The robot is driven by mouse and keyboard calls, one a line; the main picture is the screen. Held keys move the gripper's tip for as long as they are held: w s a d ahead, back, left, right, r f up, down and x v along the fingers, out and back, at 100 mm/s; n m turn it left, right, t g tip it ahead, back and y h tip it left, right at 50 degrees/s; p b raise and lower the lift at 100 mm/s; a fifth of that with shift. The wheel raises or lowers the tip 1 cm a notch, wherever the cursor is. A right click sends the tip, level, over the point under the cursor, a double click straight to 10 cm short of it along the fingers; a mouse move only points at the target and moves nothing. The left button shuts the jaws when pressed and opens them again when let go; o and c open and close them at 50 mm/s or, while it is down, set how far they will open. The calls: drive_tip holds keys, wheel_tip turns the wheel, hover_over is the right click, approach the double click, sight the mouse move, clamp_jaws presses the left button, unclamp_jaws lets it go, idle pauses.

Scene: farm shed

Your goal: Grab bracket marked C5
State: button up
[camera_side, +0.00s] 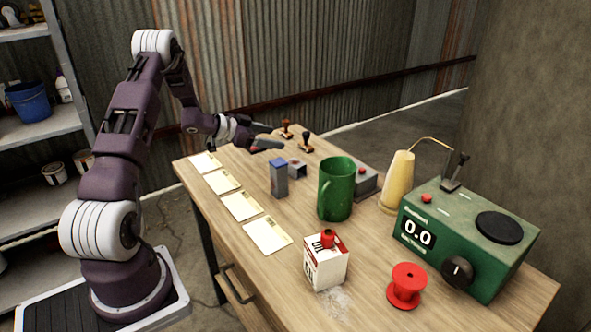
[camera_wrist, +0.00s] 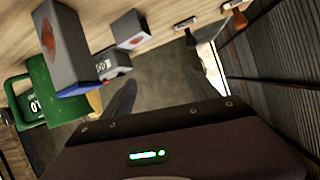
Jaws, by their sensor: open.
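My gripper (camera_side: 266,138) is open and empty above the far left part of the table, by the grey blocks. A small grey piece (camera_side: 297,168), likely the bracket, lies below it and to its right; it also shows in the wrist view (camera_wrist: 132,28) with a red mark. An upright grey block with a blue top (camera_side: 278,180) stands beside it and shows large in the wrist view (camera_wrist: 68,42), also with a red mark. I cannot read C5 for certain on either piece. A dark finger (camera_wrist: 120,105) shows in the wrist view.
A green mug (camera_side: 336,188) and a grey box with a red button (camera_side: 366,180) stand right of the blocks. Two stamps (camera_side: 306,143) stand behind. Several cards (camera_side: 241,206) lie along the left edge. A carton (camera_side: 325,262), red spool (camera_side: 407,287) and green scale (camera_side: 465,245) are nearer.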

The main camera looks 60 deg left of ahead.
drive_tip(key=h, duration=0.2)
approach(294, 163)
drive_tip(key=x, duration=1)
drive_tip(key=shift+w+d+f, duration=0.1)
drive_tip(key=shift+w+f, duration=0.05)
drive_tip(key=shift+w, duration=0.05)
drive_tip(key=c, duration=1.1)
